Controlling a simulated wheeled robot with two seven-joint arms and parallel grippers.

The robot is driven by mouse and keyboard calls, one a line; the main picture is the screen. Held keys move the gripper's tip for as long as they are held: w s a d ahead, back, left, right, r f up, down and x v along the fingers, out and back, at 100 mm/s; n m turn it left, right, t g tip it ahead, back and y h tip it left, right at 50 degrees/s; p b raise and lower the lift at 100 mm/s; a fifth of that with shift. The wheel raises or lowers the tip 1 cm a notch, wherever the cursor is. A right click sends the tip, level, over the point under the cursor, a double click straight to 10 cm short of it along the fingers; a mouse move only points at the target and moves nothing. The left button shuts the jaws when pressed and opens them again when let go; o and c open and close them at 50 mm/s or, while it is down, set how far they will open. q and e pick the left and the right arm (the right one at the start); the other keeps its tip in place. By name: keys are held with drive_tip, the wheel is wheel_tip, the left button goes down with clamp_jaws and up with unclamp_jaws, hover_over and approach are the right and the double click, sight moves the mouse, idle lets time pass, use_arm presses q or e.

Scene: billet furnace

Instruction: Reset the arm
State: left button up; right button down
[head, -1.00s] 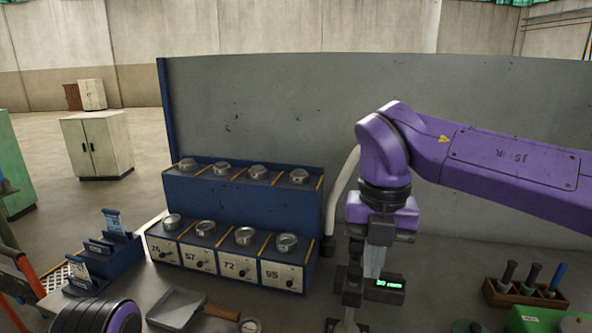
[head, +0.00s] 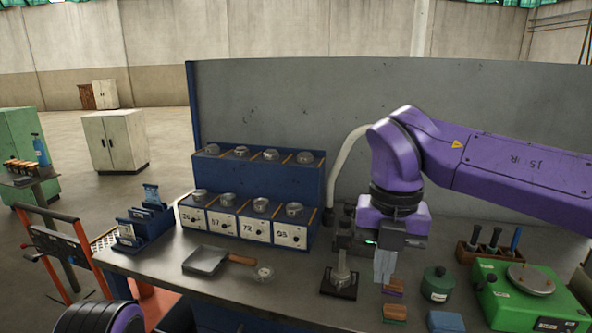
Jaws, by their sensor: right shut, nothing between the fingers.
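My right arm (head: 520,168) is purple and reaches in from the right over the workbench (head: 290,295). Its gripper (head: 384,278) points down with pale fingers held together, nothing between them. It hangs over the bench, right of a metal piece on a black base (head: 340,281). A purple and black part of my left arm shows at the bottom left, but the left gripper is out of view.
A blue two-step rack (head: 262,180) with several round metal cups stands at the bench's back. A scoop (head: 206,261), a green scale (head: 530,290), a green canister (head: 437,282) and a tool holder (head: 488,256) lie around.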

drive_tip(key=w+d+f+n+t+h, duration=0.5)
drive_tip(key=w+f+n+t, duration=0.15)
drive_tip(key=w+f, duration=0.2)
drive_tip(key=s+d+f+n+t+b, duration=0.1)
drive_tip(key=d+f+n, duration=0.1)
drive_tip(key=f+n, duration=0.7)
drive_tip(key=s+d+f+n+t, duration=0.15)
drive_tip(key=f+n, duration=0.25)
drive_tip(key=f, duration=0.8)
drive_tip(key=s+d+f+n+y+b, duration=0.1)
drive_tip(key=s+d+f+n+y, duration=0.1)
drive_tip(key=s+f+n, duration=0.8)
drive_tip(key=s+d+f+n+g, duration=0.1)
drive_tip(key=s+d+f+g, duration=0.2)
drive_tip(key=s+f, duration=0.3)
drive_tip(key=s+d+f+n+g+b, duration=0.1)
drive_tip(key=s+f, duration=0.6)
drive_tip(key=s, duration=0.7)
drive_tip(key=shift+d+n+g, duration=0.45)
drive_tip(key=shift+d+g, duration=0.45)
drive_tip(key=shift+d, duration=0.35)
